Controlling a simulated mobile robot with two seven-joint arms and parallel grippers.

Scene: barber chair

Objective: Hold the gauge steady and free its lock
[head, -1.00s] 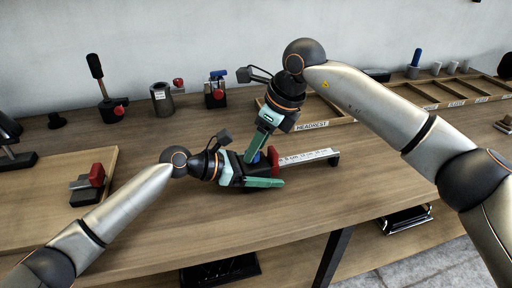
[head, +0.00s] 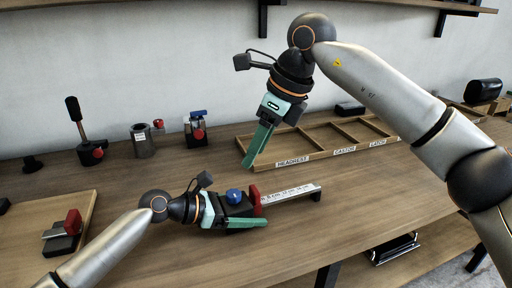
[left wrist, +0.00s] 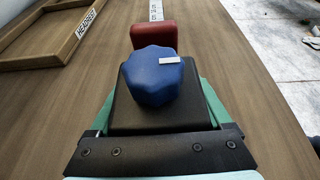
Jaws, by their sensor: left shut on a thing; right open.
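The gauge lies flat on the bench. Its white scale bar (head: 290,195) runs to the right, with a red jaw (head: 256,199) and a black body (head: 237,211). A blue lock knob (head: 234,196) sits on top of the body. The left wrist view shows the blue knob (left wrist: 158,76) with a white mark, above the black body (left wrist: 157,119), and the red jaw behind. My left gripper (head: 245,213) is shut on the black body, fingers on either side. My right gripper (head: 256,152) is open and empty, above and beyond the gauge, apart from the knob.
A wooden tray (head: 300,163) with labelled compartments, one reading HEADREST, stands behind the gauge. Several small tools and a grey cylinder (head: 143,141) stand at the back left. A board (head: 75,208) with a red-and-black fixture lies at left. Bench right of the gauge is clear.

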